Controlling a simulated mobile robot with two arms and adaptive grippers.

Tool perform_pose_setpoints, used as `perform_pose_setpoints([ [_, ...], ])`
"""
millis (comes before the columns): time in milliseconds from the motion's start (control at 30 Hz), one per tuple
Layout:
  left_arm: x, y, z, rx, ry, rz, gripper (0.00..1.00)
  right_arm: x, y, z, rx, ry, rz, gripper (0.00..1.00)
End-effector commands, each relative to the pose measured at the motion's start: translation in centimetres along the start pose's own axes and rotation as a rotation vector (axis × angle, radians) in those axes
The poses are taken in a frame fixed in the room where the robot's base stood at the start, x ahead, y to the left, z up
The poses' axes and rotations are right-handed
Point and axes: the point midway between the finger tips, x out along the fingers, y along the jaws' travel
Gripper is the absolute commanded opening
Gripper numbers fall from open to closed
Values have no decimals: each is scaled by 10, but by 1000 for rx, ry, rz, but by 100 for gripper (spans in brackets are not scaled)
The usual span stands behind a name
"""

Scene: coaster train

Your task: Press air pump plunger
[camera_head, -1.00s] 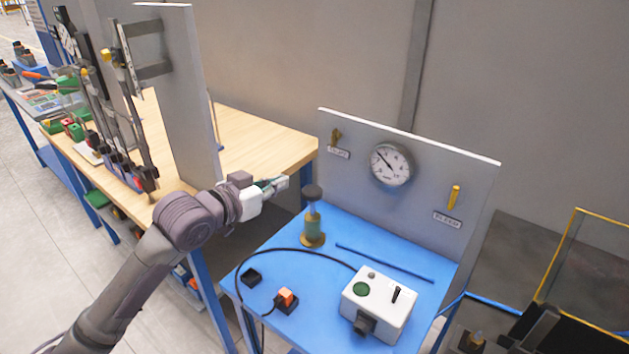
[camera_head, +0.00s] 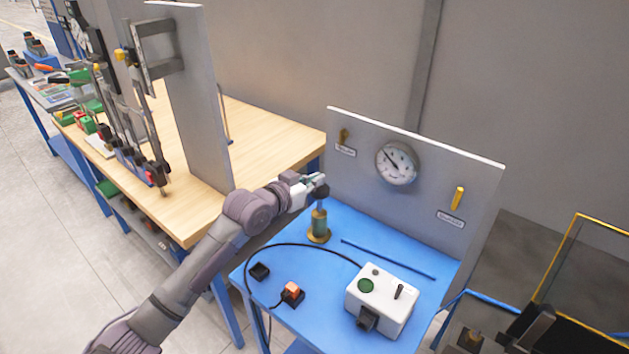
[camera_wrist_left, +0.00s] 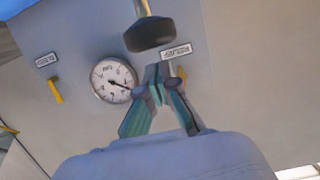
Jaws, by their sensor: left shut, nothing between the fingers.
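The air pump (camera_head: 318,225) stands upright on the blue table, with a brass base, a greenish body and a dark round plunger knob (camera_head: 321,191) on top. My left gripper (camera_head: 319,179) is shut and empty, with its fingertips at the top of the knob; the head view does not settle whether they touch. In the left wrist view the shut fingertips (camera_wrist_left: 157,84) show just below the dark knob (camera_wrist_left: 149,34) in the picture. My right gripper is in neither view.
A grey panel behind the pump carries a round gauge (camera_head: 396,164) and a yellow handle (camera_head: 457,198). A white control box (camera_head: 382,299), a blue rod (camera_head: 388,259), an orange switch (camera_head: 291,288) and a black cable share the blue table (camera_head: 330,310). A wooden workbench (camera_head: 265,140) adjoins at left.

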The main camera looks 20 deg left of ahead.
Motion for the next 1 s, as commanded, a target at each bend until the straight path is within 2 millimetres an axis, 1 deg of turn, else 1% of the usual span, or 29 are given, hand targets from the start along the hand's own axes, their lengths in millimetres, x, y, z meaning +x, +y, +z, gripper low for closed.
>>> perform_pose_setpoints([
  [100, 2, 0, 8, 0, 1, 0, 0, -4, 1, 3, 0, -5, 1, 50],
  [200, 3, 0, 12, 0, 1, 0, 0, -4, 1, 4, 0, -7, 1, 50],
  [567, 3, 0, 15, 0, 1, 0, 0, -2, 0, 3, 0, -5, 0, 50],
  [667, 6, 0, 27, 0, 0, 0, 0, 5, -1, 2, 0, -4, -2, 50],
  [800, 13, 0, 57, 0, -8, 0, 0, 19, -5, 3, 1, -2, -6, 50],
  [900, 17, 0, 72, 0, -9, 0, 0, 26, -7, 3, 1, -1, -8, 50],
  [1000, 17, 0, 75, -1, -11, 1, 0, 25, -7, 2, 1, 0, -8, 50],
])
